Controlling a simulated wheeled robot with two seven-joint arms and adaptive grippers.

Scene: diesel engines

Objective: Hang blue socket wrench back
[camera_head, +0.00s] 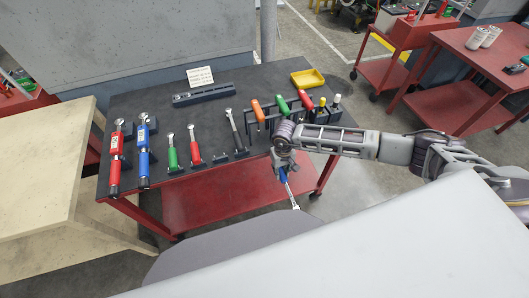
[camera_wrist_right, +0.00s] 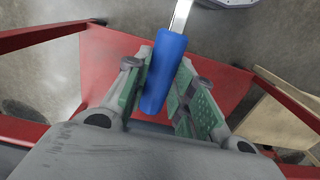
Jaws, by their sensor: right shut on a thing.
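The blue socket wrench has a blue handle (camera_wrist_right: 165,72) and a metal shaft (camera_wrist_right: 180,16) in the right wrist view. My right gripper (camera_head: 284,170) is shut on the blue handle. In the head view the wrench (camera_head: 291,192) hangs tilted, metal end down, beyond the near right edge of the table. A green-handled wrench (camera_head: 172,157) and a red-handled wrench (camera_head: 194,150) rest in small holders on the black tabletop (camera_head: 150,98). A small holder (camera_head: 220,158) right of the red one looks empty. My left gripper is not in view.
Larger red (camera_head: 115,165) and blue (camera_head: 143,160) torque tools stand at the table's left. A rack of screwdrivers (camera_head: 282,105) stands at the right, close behind my right gripper. A yellow tray (camera_head: 307,79) lies at the back. A pale wooden table (camera_head: 45,160) adjoins on the left.

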